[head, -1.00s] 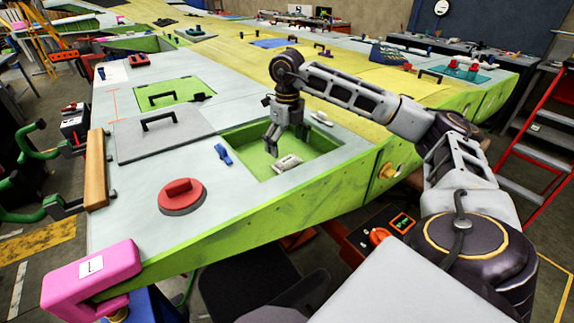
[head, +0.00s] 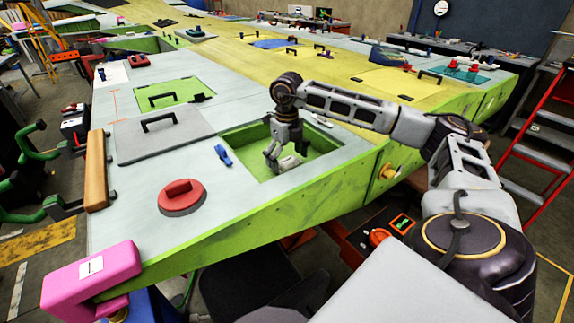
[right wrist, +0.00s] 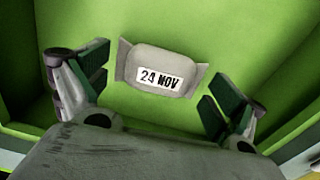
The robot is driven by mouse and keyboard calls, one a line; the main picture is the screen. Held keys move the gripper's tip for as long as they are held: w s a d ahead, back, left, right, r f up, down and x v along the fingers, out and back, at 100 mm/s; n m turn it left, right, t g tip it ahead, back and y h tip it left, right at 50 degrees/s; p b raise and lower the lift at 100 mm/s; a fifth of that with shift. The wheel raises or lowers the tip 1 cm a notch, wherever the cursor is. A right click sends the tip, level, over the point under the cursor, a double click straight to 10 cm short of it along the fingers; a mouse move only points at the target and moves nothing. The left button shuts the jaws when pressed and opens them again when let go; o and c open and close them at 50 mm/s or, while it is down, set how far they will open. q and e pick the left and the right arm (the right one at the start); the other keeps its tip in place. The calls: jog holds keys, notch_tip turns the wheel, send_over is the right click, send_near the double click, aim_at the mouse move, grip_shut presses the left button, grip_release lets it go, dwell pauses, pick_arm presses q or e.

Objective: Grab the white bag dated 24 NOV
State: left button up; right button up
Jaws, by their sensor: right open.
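The white bag (right wrist: 158,66) lies on the green floor of an open bay in the wing panel, its label reading "24 NOV" in the right wrist view. In the head view the bag (head: 289,163) is partly hidden by my right gripper (head: 280,158). My right gripper (right wrist: 158,85) is open, with one finger on each side of the bag; whether they touch it I cannot tell. My left gripper does not show.
The bay's green walls (head: 315,143) surround the right gripper. On the panel near it are a blue clip (head: 223,155), a red round handle (head: 181,196) and a grey cover (head: 163,135) with a black handle. A pink block (head: 91,275) sits at the front corner.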

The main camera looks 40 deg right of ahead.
aim_at(287, 160)
jog(key=shift+f, duration=0.6)
jog(key=shift+c, duration=0.4)
jog(key=c, duration=1)
jog(key=shift+r, duration=0.15)
jog(key=shift+c, duration=0.2)
jog(key=shift+r, duration=4.9)
